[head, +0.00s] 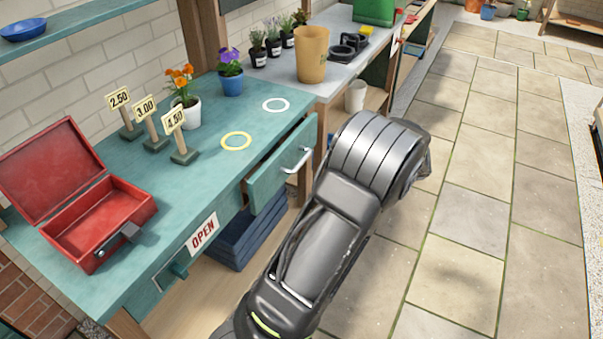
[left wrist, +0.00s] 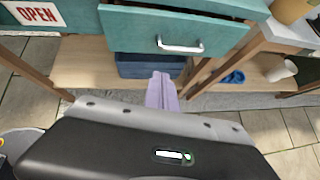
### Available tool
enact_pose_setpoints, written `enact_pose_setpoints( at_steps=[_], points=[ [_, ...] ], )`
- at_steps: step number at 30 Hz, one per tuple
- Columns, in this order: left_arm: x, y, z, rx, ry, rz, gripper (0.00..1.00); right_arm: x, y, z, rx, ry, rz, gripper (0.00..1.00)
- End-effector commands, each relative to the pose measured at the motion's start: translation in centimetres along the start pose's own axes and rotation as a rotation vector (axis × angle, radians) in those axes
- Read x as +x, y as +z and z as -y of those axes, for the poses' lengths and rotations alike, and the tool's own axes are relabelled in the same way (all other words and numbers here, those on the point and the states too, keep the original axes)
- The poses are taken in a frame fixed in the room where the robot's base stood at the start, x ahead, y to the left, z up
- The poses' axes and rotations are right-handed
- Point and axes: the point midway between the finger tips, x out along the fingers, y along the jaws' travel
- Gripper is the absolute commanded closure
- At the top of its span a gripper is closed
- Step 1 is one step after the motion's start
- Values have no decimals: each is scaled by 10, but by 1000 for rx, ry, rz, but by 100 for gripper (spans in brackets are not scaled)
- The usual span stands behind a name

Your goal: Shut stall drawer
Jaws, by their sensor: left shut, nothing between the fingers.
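The stall drawer (head: 268,183) is teal and stands partly pulled out of the teal stall counter (head: 190,215), right of the OPEN sign. Its silver handle (head: 298,161) is on the front. In the left wrist view, the drawer front (left wrist: 135,33) and handle (left wrist: 180,47) are ahead, with a dark gap above the front. My left gripper (left wrist: 161,88) shows there as pale, closed fingers, empty, below the handle in the picture and apart from it. In the head view my arm hides the fingers. My right gripper is in neither view.
A red cash box (head: 95,215), price signs (head: 160,130) and potted flowers (head: 232,82) stand on the counter. A blue crate (head: 245,235) is on the shelf below the drawer. The paved floor (head: 470,210) on the right is clear.

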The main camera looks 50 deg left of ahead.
Motion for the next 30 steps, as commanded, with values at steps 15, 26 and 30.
enact_pose_setpoints(
  at_steps=[15, 26, 30],
  points=[
    [11, 0, -1, -5, 4, -3, 100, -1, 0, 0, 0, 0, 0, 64],
    [72, 0, -2, -3, 6, -2, 100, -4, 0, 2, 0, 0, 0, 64],
    [101, 0, -2, -4, 6, -2, 100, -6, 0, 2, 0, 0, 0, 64]
  ],
)
